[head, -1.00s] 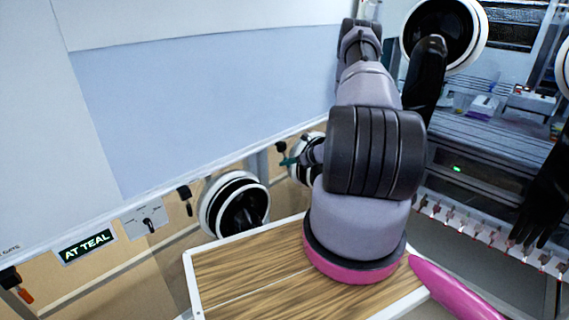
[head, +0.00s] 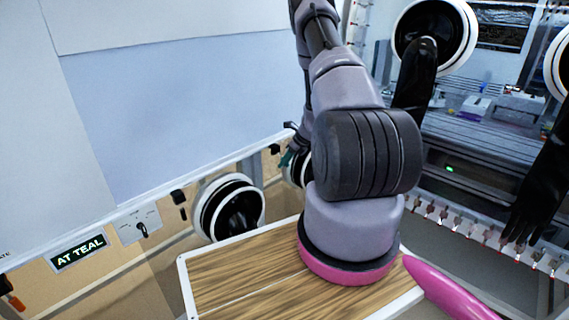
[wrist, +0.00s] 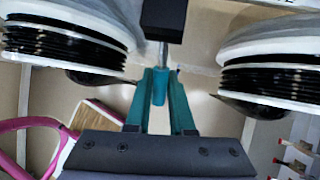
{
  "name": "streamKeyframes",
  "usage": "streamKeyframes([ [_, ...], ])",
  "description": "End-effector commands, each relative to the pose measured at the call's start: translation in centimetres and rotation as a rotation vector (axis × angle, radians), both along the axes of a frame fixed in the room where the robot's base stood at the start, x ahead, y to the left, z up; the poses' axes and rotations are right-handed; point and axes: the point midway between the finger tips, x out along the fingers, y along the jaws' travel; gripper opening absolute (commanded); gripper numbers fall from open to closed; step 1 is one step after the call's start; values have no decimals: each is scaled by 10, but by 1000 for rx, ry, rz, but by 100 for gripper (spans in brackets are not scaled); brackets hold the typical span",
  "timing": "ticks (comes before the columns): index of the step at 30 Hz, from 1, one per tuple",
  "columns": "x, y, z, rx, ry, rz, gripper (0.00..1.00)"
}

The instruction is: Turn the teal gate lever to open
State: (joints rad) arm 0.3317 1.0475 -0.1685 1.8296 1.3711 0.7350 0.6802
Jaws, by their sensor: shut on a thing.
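In the wrist view the teal gate lever (wrist: 159,90) has a teal grip on a thin metal stem that comes out of a black block (wrist: 163,20). My gripper (wrist: 160,98) has teal fingers, one on each side of the grip, and is shut on it. In the head view my gripper (head: 289,156) shows only as a bit of teal beside the wall, just left of my arm. My arm hides most of it, and I cannot make out the lever there.
Black-ringed glove ports (wrist: 62,45) and (wrist: 275,75) flank the lever closely. A lit "AT TEAL" sign (head: 78,250), a selector dial (head: 139,226) and an orange lever (head: 16,303) are on the wall further left. Black gloves (head: 545,185) hang at the right.

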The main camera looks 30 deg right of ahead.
Motion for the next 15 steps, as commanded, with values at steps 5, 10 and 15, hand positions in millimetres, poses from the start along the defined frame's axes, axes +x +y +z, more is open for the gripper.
streamKeyframes([
  [5,0,-1,1,-2,1,-1,0],
  [10,0,-1,1,-2,1,-1,0],
  [15,0,-1,1,-1,1,0,51],
])
